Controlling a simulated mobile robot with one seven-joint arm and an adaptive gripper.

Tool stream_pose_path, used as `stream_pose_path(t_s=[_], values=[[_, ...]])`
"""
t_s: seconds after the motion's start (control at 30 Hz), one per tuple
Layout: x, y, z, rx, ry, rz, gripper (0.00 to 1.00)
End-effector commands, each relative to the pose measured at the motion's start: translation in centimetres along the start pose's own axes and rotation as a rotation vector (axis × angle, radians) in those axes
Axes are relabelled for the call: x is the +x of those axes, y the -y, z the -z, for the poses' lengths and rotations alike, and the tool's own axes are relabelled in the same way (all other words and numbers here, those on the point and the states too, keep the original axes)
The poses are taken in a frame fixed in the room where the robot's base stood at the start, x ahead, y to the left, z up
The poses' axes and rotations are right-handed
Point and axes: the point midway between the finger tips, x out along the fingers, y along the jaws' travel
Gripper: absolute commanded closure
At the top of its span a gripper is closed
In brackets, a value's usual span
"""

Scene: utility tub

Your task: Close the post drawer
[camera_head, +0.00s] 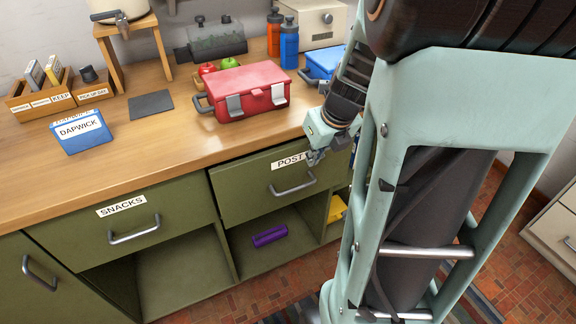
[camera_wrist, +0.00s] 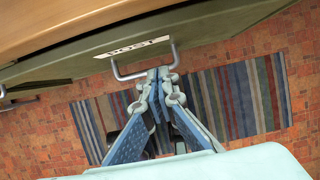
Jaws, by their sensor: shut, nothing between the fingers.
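The post drawer (camera_head: 245,190) has a green front with a white POST label and a metal bar handle (camera_head: 293,188). Its front looks flush or nearly flush under the counter; I cannot tell if a small gap remains. My gripper (camera_head: 316,158) is at the upper right of the drawer front, above the handle's right end, and hides part of the label's right side. In the wrist view, the gripper fingertips (camera_wrist: 163,74) are shut and empty, close to the handle (camera_wrist: 122,74); I cannot tell if they touch it. The POST label (camera_wrist: 133,46) shows beyond them.
The wooden counter (camera_head: 140,165) holds a red lunchbox (camera_head: 245,92) near its edge above the drawer. The snacks drawer (camera_head: 125,215) is to the left. A purple object (camera_head: 270,236) lies in the open shelf below. A striped rug (camera_wrist: 235,95) covers the floor in front.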

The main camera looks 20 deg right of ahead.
Motion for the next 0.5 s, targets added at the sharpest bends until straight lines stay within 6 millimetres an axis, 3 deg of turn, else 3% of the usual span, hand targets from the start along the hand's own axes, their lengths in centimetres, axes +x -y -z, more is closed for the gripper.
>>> stream_pose_path(t_s=[0.17, 0.5], values=[[1.6, -0.1, 0.3, -0.001, 0.0, -0.001, 1.0], [7.7, -0.1, 0.3, -0.001, -0.001, -0.001, 1.0]])
